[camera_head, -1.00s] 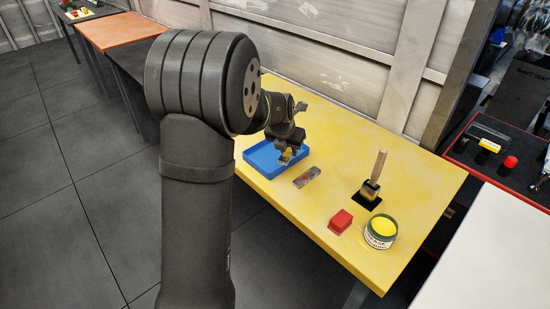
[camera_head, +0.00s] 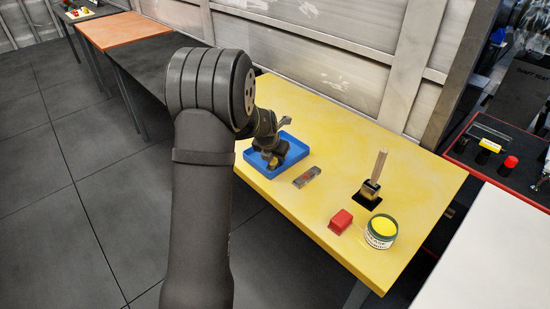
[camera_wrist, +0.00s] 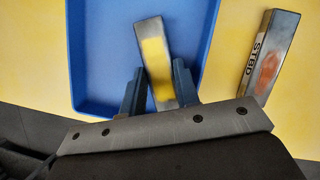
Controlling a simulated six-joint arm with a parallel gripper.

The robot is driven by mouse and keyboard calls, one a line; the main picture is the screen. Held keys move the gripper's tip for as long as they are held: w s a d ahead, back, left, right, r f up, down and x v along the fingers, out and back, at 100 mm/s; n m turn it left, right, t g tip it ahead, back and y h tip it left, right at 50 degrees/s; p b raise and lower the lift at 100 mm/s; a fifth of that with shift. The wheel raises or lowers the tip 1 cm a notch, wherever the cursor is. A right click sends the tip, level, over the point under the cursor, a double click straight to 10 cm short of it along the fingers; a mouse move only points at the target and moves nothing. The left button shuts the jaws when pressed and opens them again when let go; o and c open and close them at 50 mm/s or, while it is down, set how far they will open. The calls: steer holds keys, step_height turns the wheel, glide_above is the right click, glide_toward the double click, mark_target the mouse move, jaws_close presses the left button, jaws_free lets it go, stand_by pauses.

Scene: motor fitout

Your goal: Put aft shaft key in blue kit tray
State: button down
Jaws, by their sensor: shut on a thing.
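My gripper (camera_wrist: 158,76) is shut on a grey metal key with a yellow patch (camera_wrist: 152,38), presumably the aft shaft key; no lettering on it can be read. The key sticks out past the fingertips, slightly tilted in the wrist view. The blue kit tray (camera_wrist: 92,60) lies under the key and fingers. In the head view, my gripper (camera_head: 272,160) is low within the outline of the blue tray (camera_head: 262,172), and the key is not clearly visible. I cannot tell whether the key touches the tray floor.
A similar metal key with an orange patch, marked "STBD" (camera_wrist: 268,58), lies on the yellow table (camera_head: 325,130) right of the tray.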

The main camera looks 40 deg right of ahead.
steer(key=c, duration=1.4)
jaws_free()
steer(key=shift+f, duration=0.15)
steer(key=shift+o, duration=0.2)
steer(key=v, duration=1.2)
steer(key=x, duration=1.2)
steer(key=shift+f, duration=0.2)
step_height(320, 180, up, 2)
steer(key=shift+r, duration=0.5)
